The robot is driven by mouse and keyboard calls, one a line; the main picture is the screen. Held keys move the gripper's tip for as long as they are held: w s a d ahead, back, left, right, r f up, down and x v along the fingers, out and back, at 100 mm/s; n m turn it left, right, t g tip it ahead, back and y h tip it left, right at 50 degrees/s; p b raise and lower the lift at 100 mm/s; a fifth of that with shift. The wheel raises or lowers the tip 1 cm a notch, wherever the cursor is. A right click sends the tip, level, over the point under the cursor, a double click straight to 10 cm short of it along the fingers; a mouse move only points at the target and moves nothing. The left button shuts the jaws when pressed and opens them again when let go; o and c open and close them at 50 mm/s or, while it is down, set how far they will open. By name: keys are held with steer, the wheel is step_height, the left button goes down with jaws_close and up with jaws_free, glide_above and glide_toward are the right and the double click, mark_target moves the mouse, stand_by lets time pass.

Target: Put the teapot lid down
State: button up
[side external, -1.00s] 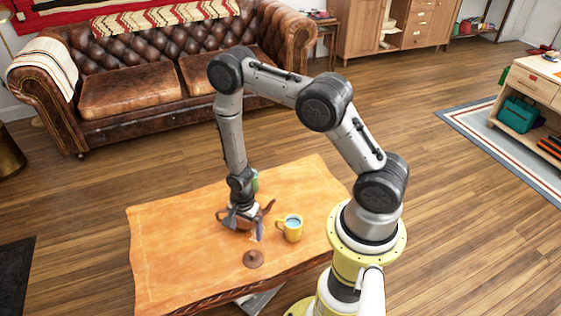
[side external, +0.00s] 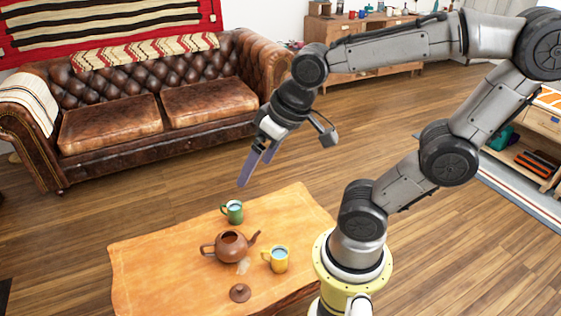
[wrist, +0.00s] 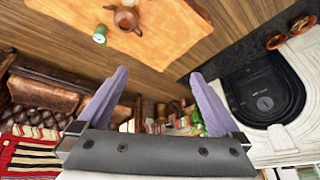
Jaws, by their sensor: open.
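The brown teapot lid (side external: 240,292) lies on the wooden table (side external: 150,275), near its front edge. The brown teapot (side external: 230,248) stands upright behind it with its top uncovered; it also shows in the wrist view (wrist: 127,18). My gripper (side external: 251,172) is raised well above the table's far side, apart from the teapot and lid. Its purple fingers are open and empty, spread wide in the wrist view (wrist: 157,78). The lid cannot be made out in the wrist view.
A yellow mug (side external: 277,260) stands right of the teapot, and a green mug (side external: 233,212) stands behind it. A pale patch (side external: 243,266) lies on the table by the teapot. A leather sofa (side external: 160,110) stands behind the table. The table's left side is clear.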

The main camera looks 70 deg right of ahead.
steer(key=s+n, duration=0.1)
steer(key=s, duration=0.1)
steer(key=s+r+n, duration=0.1)
steer(key=s, duration=0.1)
steer(key=shift+s+a+r+t, duration=0.1)
steer(key=shift+s+t, duration=0.2)
